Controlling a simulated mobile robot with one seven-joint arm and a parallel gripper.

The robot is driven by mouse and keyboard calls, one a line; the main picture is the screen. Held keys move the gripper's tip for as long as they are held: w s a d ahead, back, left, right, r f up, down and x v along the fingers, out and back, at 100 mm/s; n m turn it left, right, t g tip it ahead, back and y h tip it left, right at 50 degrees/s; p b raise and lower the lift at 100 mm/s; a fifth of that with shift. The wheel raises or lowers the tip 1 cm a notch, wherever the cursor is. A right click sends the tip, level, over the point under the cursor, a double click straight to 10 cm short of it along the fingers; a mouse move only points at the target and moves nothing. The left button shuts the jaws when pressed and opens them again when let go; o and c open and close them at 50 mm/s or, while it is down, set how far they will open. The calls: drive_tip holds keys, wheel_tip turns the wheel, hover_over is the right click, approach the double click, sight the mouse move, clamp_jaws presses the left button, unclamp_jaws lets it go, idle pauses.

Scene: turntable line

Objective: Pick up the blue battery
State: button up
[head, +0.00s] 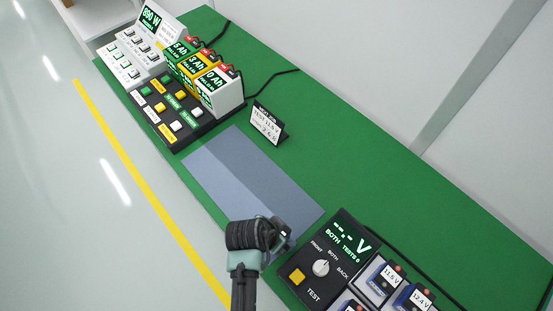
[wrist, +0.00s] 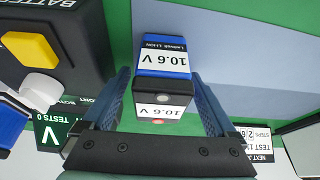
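The blue battery (wrist: 161,66) shows in the wrist view with white labels reading 10.6 V. It lies between the two fingers of my gripper (wrist: 161,84). The fingers are spread wide, one on each side of it, and a narrow gap seems to show beside its near end. Whether either fingertip touches it is hard to tell. In the head view my gripper (head: 282,236) is low over the right end of the grey-blue mat (head: 245,180). The battery is hidden behind my gripper there.
A black tester (head: 318,268) with a dial and yellow button stands close to the right of my gripper, with other labelled batteries (head: 378,277) by it. A small sign (head: 268,124) stands behind the mat. A button panel (head: 172,108) is at the far left. The mat's middle is clear.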

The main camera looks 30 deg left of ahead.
drive_tip(key=shift+r, duration=0.1)
clamp_jaws()
idle(0.3)
